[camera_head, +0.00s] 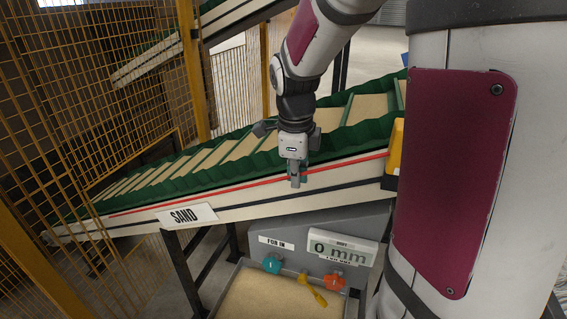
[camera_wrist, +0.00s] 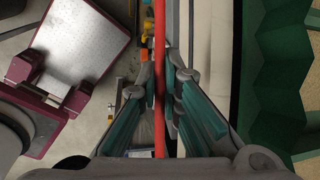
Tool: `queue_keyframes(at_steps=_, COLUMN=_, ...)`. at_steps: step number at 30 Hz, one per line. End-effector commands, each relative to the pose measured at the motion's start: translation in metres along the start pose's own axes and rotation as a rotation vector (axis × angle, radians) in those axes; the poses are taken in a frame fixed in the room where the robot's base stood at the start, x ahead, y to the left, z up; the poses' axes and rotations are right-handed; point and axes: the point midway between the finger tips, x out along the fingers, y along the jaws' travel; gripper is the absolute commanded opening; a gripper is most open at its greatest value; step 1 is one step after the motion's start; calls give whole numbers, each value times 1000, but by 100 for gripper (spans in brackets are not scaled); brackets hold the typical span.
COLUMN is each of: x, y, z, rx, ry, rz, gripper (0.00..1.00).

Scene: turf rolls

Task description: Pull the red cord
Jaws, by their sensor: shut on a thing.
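The red cord (camera_head: 240,186) runs along the side of the sloping conveyor, rising from lower left to upper right. My gripper (camera_head: 296,181) is at the cord on its right half, pointing down. In the wrist view the cord (camera_wrist: 160,50) passes lengthwise between the two fingers. My gripper (camera_wrist: 169,92) is shut on it there. The fingers hide a short piece of the cord. I see no clear bend in the cord in the head view.
A yellow housing (camera_head: 396,148) stands at the cord's right end. Below are a sand tray (camera_head: 225,288), a display reading 0 mm (camera_head: 342,249), teal (camera_head: 272,264) and orange (camera_head: 334,282) knobs. Yellow mesh fencing (camera_head: 60,120) closes the left.

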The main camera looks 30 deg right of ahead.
Motion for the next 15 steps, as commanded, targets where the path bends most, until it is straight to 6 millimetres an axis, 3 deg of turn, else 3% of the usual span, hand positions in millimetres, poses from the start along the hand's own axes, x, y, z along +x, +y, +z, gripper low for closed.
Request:
queue_keyframes(at_steps=9, x=-1, y=4, z=1, rx=-2, ry=-1, rz=1, gripper=0)
queue_keyframes(at_steps=11, x=-1, y=4, z=1, rx=-2, ry=-1, rz=2, gripper=16)
queue_keyframes(at_steps=15, x=-1, y=5, z=1, rx=-2, ry=-1, rz=2, gripper=16)
